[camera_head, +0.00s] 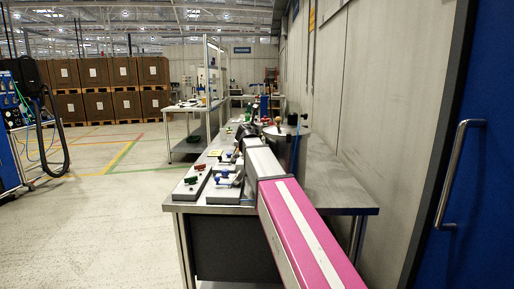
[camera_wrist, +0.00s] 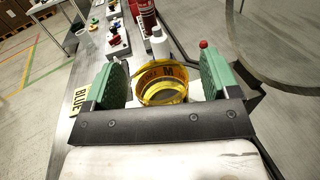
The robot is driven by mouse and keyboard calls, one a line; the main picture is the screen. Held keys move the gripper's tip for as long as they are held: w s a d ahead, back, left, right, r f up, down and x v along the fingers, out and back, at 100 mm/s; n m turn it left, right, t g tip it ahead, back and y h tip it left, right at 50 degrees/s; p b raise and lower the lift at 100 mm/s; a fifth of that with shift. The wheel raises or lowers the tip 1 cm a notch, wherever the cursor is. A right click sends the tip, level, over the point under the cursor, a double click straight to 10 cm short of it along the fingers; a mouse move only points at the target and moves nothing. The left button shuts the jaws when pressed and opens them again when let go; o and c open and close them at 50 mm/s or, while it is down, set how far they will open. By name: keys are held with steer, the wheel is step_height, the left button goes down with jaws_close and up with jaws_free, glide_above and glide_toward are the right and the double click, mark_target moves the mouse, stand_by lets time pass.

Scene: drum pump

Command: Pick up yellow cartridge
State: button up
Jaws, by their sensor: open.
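The yellow cartridge (camera_wrist: 163,71) is a round yellow piece with dark lettering and an open top, in the middle of the wrist view. My gripper (camera_wrist: 163,78) is open, with one green-padded finger on each side of the cartridge. Small gaps seem to show between the pads and the cartridge; I cannot tell whether either pad touches it. In the head view my arm reaches over the steel workbench (camera_head: 333,186), and I cannot make out the cartridge there.
A white bottle (camera_wrist: 159,43) stands just beyond the cartridge, with a red cylinder (camera_wrist: 146,17) behind it. A yellow label reading BLUE (camera_wrist: 77,100) lies to the left. Small button boxes (camera_head: 193,180) line the bench's left side. A grey wall (camera_head: 375,70) runs along the right.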

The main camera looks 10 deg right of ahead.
steer(key=c, duration=1.4)
